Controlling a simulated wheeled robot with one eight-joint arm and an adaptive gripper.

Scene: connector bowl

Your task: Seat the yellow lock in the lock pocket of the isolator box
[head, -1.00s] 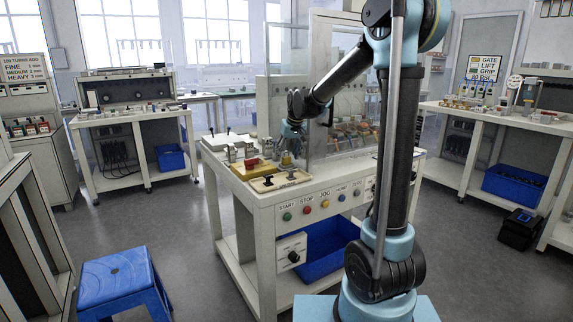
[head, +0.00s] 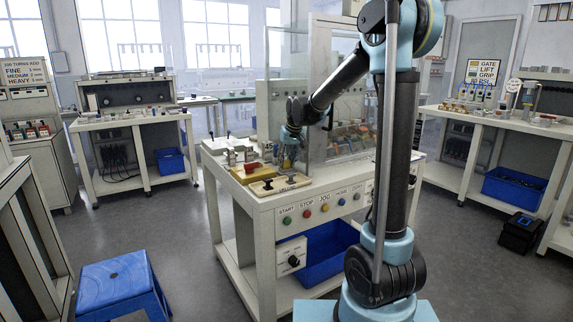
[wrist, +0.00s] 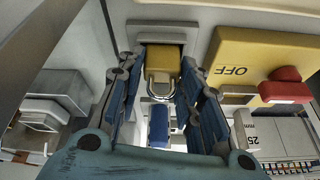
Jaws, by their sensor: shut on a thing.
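My gripper (wrist: 162,66) has blue-padded fingers closed on the sides of the yellow lock (wrist: 163,60). The lock's metal shackle points toward the wrist camera. A pale, frame-like part lies right at the lock's far end; I cannot tell whether the lock is inside it or only in front of it. The yellow isolator box (wrist: 236,50), marked OFF, is just right of the fingers, with a red handle (wrist: 284,87). In the head view my gripper (head: 288,161) is low over the bench, right of the isolator box (head: 246,173); the lock is too small there to judge.
A wooden board (head: 282,184) with black knobs lies at the bench's front edge. Clear panels (head: 318,95) stand behind my gripper. A grey block (wrist: 62,88) is left of the fingers in the wrist view. A blue stool (head: 118,285) stands on the floor.

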